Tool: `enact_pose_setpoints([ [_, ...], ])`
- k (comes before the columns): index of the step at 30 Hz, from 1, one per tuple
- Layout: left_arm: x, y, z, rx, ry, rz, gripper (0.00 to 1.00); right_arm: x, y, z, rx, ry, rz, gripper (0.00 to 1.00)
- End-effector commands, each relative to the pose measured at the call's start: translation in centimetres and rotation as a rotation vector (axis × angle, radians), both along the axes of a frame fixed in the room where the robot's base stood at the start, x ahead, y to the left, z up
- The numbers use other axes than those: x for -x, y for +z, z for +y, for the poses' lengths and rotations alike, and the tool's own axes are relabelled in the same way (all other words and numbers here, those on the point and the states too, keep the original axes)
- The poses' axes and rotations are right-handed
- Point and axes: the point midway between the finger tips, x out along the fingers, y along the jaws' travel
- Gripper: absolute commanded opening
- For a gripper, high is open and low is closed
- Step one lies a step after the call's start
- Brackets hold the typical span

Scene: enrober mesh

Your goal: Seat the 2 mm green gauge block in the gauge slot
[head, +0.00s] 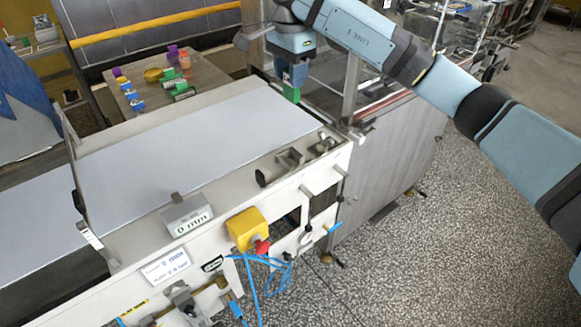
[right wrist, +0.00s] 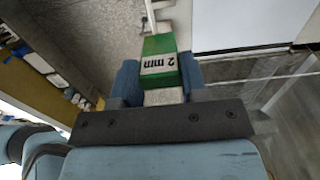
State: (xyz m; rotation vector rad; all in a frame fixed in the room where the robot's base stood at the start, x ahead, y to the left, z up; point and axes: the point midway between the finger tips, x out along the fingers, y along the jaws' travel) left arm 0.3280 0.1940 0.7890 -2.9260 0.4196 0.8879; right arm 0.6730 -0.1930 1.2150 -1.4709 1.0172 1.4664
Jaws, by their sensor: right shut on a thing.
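The green gauge block (head: 291,94) hangs below my right gripper (head: 293,78) in the head view, above the far right end of the pale belt. The right wrist view shows the block (right wrist: 160,65) with a white "2 mm" label, between the two blue fingers of my right gripper (right wrist: 160,82), which is shut on it. A metal bracket (head: 290,158) stands on the near rail, below and apart from the block; I cannot tell whether it is the gauge slot. A grey block marked "0 mm" (head: 187,214) sits on the near rail further left. My left gripper is not in view.
The pale belt (head: 190,140) is bare. A side table (head: 205,75) behind it holds several coloured pieces. A yellow box with a red button (head: 248,230) and blue cables (head: 262,275) are on the machine's front. A clear-panelled frame (head: 355,75) stands beside my right arm.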

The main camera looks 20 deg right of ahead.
Motion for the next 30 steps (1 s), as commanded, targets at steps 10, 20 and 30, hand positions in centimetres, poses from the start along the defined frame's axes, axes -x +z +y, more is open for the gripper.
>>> enact_pose_setpoints([
  [10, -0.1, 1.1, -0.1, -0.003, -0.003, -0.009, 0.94, 0.0, -7.3, 0.1, 0.000, -0.013, 0.009, 0.15],
  [20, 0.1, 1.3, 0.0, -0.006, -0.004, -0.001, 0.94, 0.0, -14.4, 0.1, -0.001, -0.012, 0.003, 0.15],
  [30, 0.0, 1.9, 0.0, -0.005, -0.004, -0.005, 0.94, 0.0, -17.7, 0.0, 0.000, -0.011, 0.005, 0.15],
])
